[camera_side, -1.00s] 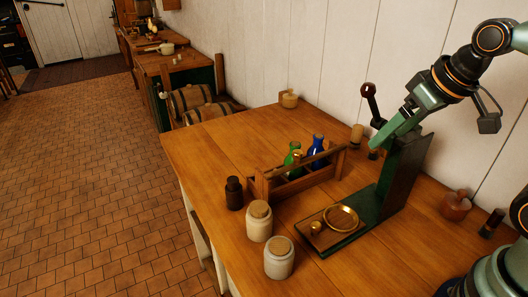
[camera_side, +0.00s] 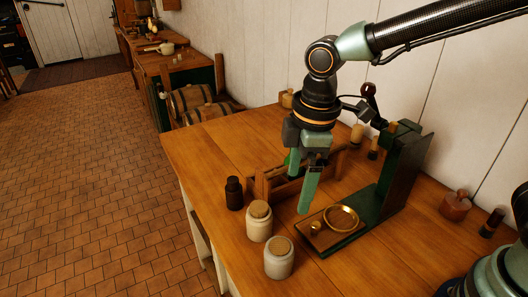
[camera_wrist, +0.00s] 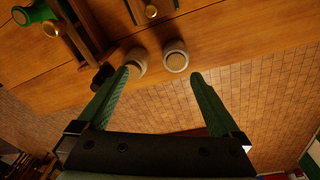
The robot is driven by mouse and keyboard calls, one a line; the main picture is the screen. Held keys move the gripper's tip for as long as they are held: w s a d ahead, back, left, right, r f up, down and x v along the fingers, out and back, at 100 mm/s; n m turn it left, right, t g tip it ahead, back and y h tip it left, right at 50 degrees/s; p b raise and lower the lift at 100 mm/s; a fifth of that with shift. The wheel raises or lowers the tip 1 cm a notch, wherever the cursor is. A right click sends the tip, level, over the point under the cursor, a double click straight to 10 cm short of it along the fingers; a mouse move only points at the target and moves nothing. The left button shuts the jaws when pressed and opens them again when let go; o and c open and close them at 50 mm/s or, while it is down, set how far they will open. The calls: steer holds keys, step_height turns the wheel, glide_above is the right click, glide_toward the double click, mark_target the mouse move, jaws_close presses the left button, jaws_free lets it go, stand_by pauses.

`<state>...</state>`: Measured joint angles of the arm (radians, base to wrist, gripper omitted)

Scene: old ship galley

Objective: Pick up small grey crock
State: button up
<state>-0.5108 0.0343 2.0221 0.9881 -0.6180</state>
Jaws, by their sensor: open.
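Two crocks with cork lids stand upright near the table's front left edge. The front one (camera_side: 279,260) looks greyer; the other (camera_side: 259,224) is creamier and stands just behind it. I cannot surely tell which is smaller. The wrist view shows the greyer crock (camera_wrist: 175,58) right of the creamier one (camera_wrist: 137,60). My gripper (camera_side: 299,192) is open and empty, pointing down above the table, behind and right of the crocks. In the wrist view both crocks appear beyond the fingertips (camera_wrist: 160,73), and the left fingertip overlaps the creamier crock.
A dark bottle (camera_side: 234,194) stands beside the creamier crock. A wooden carrier (camera_side: 262,186) with bottles is behind, partly hidden by my gripper. A green stand with a brass ring (camera_side: 341,218) is right of the crocks. Bare tabletop lies to the left rear.

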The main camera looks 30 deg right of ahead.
mark_target(279, 246)
steer(key=a+f+n, duration=0.1)
steer(key=f, duration=0.2)
steer(key=a+f+n, duration=0.1)
steer(key=a+f, duration=0.1)
steer(key=f, duration=0.1)
steer(key=s+a+f+n+g, duration=0.1)
steer(key=f, duration=0.3)
steer(key=shift+s+a+f+h, duration=0.1)
steer(key=shift+a+h, duration=0.2)
steer(key=shift+a, duration=0.1)
steer(key=shift+d+f, duration=0.15)
steer(key=shift+f, duration=1.15)
steer(key=shift+d+f, duration=0.1)
steer(key=shift+f, duration=1.2)
jaws_close()
steer(key=shift+r, duration=0.1)
